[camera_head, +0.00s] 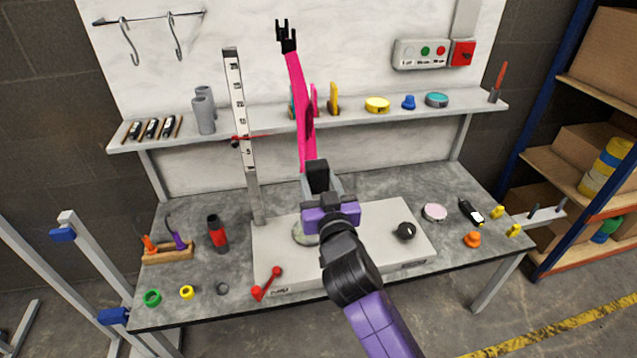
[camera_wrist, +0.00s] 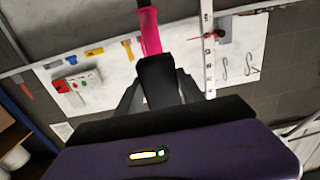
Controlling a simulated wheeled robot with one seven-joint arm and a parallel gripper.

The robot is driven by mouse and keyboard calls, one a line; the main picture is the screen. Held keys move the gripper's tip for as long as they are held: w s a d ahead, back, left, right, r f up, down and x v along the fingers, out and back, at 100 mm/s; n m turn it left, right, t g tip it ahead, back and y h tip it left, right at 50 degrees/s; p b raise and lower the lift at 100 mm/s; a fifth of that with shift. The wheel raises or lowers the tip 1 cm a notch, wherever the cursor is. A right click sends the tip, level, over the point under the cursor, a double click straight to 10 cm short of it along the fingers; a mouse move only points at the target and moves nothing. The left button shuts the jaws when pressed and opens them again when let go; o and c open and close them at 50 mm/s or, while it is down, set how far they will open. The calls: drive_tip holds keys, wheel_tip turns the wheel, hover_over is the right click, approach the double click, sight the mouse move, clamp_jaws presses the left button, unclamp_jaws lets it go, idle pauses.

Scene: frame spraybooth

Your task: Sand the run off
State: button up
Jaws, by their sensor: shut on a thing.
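My gripper (camera_head: 322,188) is above the pale platform on the bench. Its grey fingers close on the sides of a black block-like piece (camera_head: 317,176), which also shows in the wrist view (camera_wrist: 160,80). A long bright pink part (camera_head: 300,95) rises beyond the black piece, with a forked black end at its top; it also shows in the wrist view (camera_wrist: 149,32). I cannot tell whether the black piece is joined to the pink part or only touches it. No paint run can be made out.
A ruled upright (camera_head: 241,120) with a red pointer stands left of my gripper. The pale platform (camera_head: 375,265) carries a black knob (camera_head: 405,231). A pink-topped disc (camera_head: 434,212) lies right. A red-and-black bottle (camera_head: 217,233) stands left. The shelf (camera_head: 350,119) behind holds several items.

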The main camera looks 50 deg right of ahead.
sight(308, 112)
drive_tip(key=shift+w+d+r, duration=0.2)
drive_tip(key=shift+w+d, duration=0.1)
drive_tip(key=shift+w, duration=0.1)
drive_tip(key=shift+p+x, duration=0.6)
drive_tip(key=shift+x, duration=1.9)
drive_tip(key=shift+x, duration=0.85)
drive_tip(key=shift+r+p, duration=3.7)
drive_tip(key=shift+r, duration=1.7)
wheel_tip(308, 112, up, 3)
drive_tip(key=shift+w+d+r+p, duration=0.15)
drive_tip(key=shift+r+p, duration=0.1)
drive_tip(key=shift+p, duration=0.75)
drive_tip(key=shift+f, duration=0.1)
